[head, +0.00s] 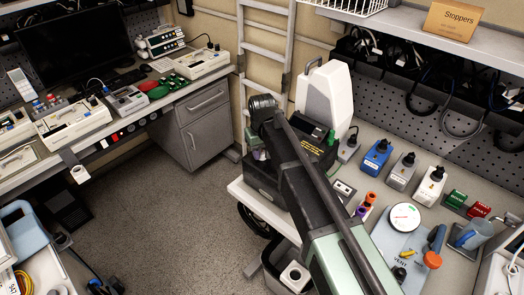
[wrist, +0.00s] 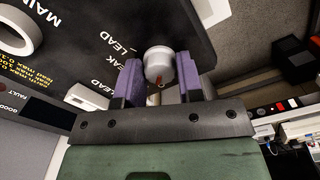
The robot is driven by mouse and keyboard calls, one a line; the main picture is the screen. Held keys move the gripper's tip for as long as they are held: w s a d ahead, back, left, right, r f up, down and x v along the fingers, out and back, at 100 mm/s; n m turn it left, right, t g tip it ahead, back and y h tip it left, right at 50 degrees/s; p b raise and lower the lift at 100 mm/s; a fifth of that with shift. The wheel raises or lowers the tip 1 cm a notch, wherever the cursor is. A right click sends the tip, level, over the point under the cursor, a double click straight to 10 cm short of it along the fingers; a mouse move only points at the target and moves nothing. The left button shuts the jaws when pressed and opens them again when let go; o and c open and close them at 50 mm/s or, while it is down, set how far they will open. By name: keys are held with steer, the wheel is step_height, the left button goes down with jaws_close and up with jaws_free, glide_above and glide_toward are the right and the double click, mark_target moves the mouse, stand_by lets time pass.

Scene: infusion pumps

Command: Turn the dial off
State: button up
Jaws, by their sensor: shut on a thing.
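A pale grey round dial (wrist: 158,60) stands out from a black panel (wrist: 120,50) in the wrist view. The panel has white lettering, including "LEAD" and "LEAK". My gripper (wrist: 160,76) has its two purple fingers on either side of the dial, shut on it. A small reddish mark shows below the dial, between the fingers. Which setting the dial points to cannot be read. In the head view my arm reaches to a black device (head: 262,181) on the bench, and it hides the dial and most of the gripper.
A white upright container (head: 326,95) stands behind the device. Blue, grey and white blocks with black knobs, such as the blue one (head: 377,155), stand to its right.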

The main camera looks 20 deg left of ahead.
mark_target(262, 152)
steer(key=n, duration=0.4)
steer(key=shift+n, duration=0.4)
stand_by(0.4)
steer(key=o, duration=0.9)
steer(key=shift+r, duration=0.1)
step_height(262, 152, up, 11)
steer(key=p, duration=1)
steer(key=shift+p, duration=0.4)
steer(key=shift+f, duration=0.2)
